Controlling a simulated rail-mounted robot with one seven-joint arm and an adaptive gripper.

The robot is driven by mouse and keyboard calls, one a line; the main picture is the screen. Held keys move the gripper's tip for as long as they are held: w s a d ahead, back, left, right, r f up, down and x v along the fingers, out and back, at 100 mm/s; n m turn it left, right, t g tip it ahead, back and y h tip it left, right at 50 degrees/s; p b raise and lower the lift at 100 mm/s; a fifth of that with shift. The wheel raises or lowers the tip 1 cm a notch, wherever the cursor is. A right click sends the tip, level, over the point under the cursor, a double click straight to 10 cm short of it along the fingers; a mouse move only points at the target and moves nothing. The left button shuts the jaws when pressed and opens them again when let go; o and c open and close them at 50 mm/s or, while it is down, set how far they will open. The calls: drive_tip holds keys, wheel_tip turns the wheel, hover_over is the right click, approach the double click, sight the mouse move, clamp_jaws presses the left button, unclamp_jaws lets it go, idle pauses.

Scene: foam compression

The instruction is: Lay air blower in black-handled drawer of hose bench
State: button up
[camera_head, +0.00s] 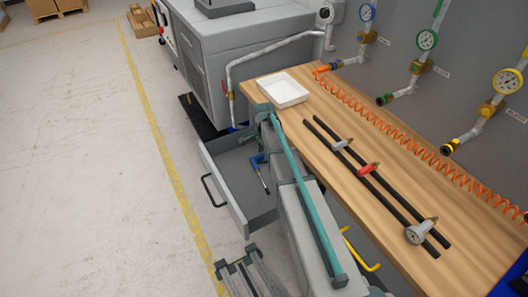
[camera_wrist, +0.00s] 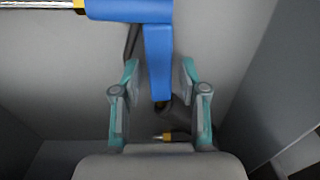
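The hose bench (camera_head: 440,215) has a wooden top. Its black-handled drawer (camera_head: 222,180) is pulled open at the left. The blue air blower (camera_head: 257,159) lies inside with its silver nozzle toward the front of the picture. In the wrist view, the blower's blue body (camera_wrist: 130,9) is at the top and its grip (camera_wrist: 159,60) hangs between my fingers. My gripper (camera_wrist: 160,72) is open, with a gap on each side of the grip. In the head view I cannot make out my fingers; my arm covers the drawer's right side.
A white tray (camera_head: 283,89), black rods (camera_head: 375,182) and an orange coiled hose (camera_head: 400,135) lie on the bench top. A yellow handle (camera_head: 361,255) sticks out below the bench edge. Gauges line the back wall.

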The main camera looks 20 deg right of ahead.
drive_tip(key=shift+r, duration=0.1)
drive_tip(key=r+b, duration=0.3)
drive_tip(key=r, duration=0.9)
drive_tip(key=shift+s, duration=0.2)
idle(0.3)
